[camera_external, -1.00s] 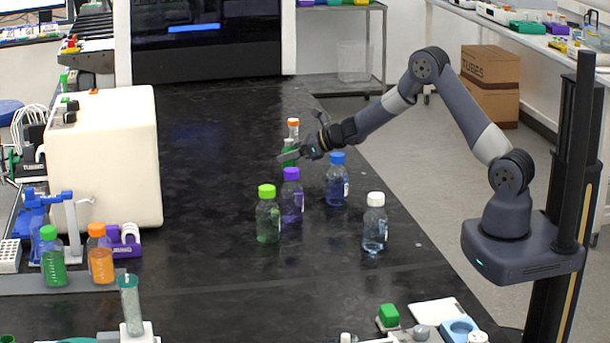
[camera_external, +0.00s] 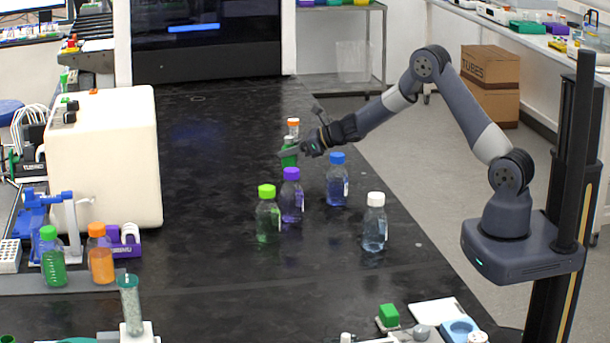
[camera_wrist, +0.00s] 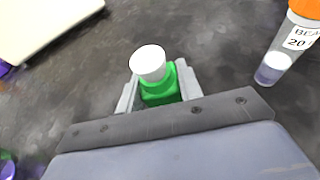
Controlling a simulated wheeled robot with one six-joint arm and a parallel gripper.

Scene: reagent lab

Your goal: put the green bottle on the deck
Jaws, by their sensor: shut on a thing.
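My gripper (camera_external: 286,153) is at the far part of the black bench, shut on a green bottle (camera_external: 289,160). The wrist view shows that this green bottle (camera_wrist: 160,92) has a white cap and sits between my two fingers (camera_wrist: 157,94). Whether its base touches the bench cannot be told. Another green bottle (camera_external: 53,262), with a green cap, stands on a grey strip at the left. A pale green bottle (camera_external: 268,222) with a lime cap stands mid-bench. I cannot tell for sure which surface is the deck; the grey strip (camera_external: 25,284) may be it.
Purple-capped (camera_external: 291,203), blue-capped (camera_external: 337,188) and white-capped (camera_external: 374,228) bottles stand nearer than my gripper. An orange-capped bottle (camera_wrist: 275,66) is close by on the right in the wrist view. A cream box (camera_external: 115,160) stands left. The bench between is clear.

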